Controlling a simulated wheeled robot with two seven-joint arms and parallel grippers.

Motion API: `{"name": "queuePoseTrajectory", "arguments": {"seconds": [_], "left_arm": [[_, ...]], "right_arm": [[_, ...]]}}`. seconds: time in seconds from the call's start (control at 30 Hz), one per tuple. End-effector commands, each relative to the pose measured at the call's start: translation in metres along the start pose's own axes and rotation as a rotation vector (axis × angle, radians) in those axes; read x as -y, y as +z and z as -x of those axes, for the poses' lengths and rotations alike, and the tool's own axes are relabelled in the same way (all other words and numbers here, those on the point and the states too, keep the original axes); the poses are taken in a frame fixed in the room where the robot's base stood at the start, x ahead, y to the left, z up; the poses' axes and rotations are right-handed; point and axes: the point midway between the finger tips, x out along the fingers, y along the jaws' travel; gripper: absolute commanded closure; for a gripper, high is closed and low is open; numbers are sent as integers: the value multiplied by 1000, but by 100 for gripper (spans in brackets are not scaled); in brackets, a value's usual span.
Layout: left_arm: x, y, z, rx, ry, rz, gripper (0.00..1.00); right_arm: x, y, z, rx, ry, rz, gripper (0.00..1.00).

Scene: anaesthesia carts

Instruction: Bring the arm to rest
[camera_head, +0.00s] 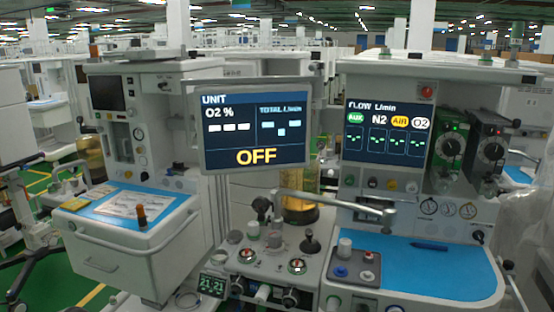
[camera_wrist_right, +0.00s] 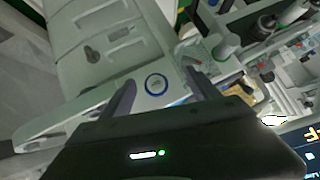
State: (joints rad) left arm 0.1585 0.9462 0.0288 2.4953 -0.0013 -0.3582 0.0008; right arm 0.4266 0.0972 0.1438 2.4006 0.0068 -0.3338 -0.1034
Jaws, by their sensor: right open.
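My right gripper (camera_wrist_right: 160,76) shows in the right wrist view, with its two dark fingers spread apart and nothing held between them. Neither of my grippers shows in the head view. My left gripper is in no view.
An anaesthesia cart fills the head view's middle and right, with an OFF screen (camera_head: 256,128), a flow screen (camera_head: 386,132), a jointed grey arm (camera_head: 335,203) and a blue worktop (camera_head: 440,272). Another cart has a white drawer unit (camera_head: 125,258) at left. Green floor shows at far left.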

Motion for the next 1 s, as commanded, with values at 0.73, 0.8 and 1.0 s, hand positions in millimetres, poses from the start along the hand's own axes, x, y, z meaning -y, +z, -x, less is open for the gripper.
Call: {"name": "queuePoseTrajectory", "arguments": {"seconds": [0.73,0.8,1.0], "left_arm": [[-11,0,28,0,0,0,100],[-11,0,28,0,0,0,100],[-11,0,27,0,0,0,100]], "right_arm": [[85,416,60,921,-126,30,30],[87,415,59,918,-129,35,30],[86,415,59,917,-129,34,30]]}}
